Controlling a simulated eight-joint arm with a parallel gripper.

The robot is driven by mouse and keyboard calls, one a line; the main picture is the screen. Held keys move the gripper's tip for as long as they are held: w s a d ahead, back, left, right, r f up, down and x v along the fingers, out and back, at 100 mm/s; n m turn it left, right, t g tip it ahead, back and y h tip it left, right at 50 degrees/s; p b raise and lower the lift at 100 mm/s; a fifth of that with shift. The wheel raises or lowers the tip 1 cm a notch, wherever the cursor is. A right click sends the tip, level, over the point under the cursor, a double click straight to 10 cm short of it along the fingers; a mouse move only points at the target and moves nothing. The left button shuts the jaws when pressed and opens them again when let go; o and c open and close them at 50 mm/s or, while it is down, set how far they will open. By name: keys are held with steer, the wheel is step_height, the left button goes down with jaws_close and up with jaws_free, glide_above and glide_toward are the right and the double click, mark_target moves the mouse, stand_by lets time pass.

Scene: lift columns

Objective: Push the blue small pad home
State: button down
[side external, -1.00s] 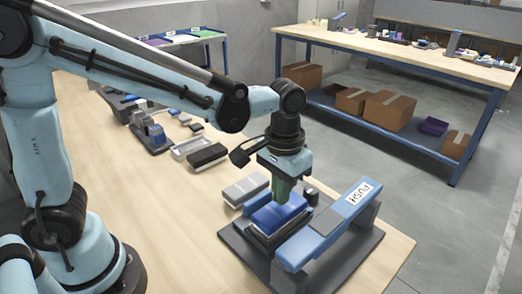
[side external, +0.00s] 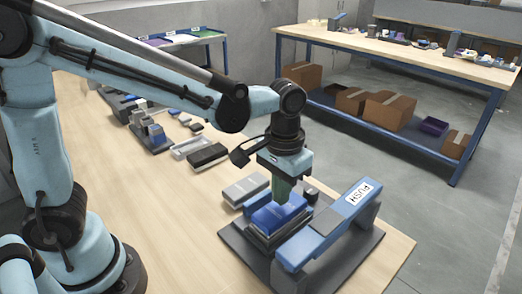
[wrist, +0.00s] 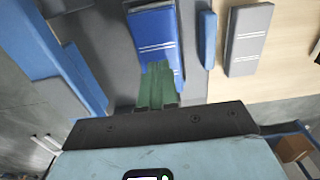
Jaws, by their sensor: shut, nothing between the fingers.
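The blue small pad (side external: 277,214) sits on a grey block on the dark base plate (side external: 242,250), beside a blue and grey bridge labelled PUSH (side external: 326,222). In the wrist view the pad (wrist: 153,33) is a blue block with white stripes. My gripper (side external: 283,195) is shut and empty, its green fingers pointing down at the pad's far end. In the wrist view the green fingertips (wrist: 158,75) overlap the pad's near end. I cannot tell whether they touch it.
A grey striped block (side external: 246,190) lies beside the base plate; it also shows in the wrist view (wrist: 248,40). A black-topped block (side external: 208,156) and an open tray (side external: 190,146) lie farther back. The table's front edge is clear.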

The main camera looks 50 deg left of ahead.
steer(key=shift+f, duration=0.85)
stand_by(0.6)
steer(key=shift+r, duration=0.15)
step_height(320, 180, up, 8)
steer(key=shift+r, duration=0.15)
stand_by(1.0)
steer(key=s+a+f+t, duration=0.2)
steer(key=s+a+t, duration=0.3)
steer(key=a, duration=0.6)
steer(key=shift+s+a+f+t, duration=0.15)
steer(key=shift+s+f+t, duration=0.05)
steer(key=shift+t, duration=0.8)
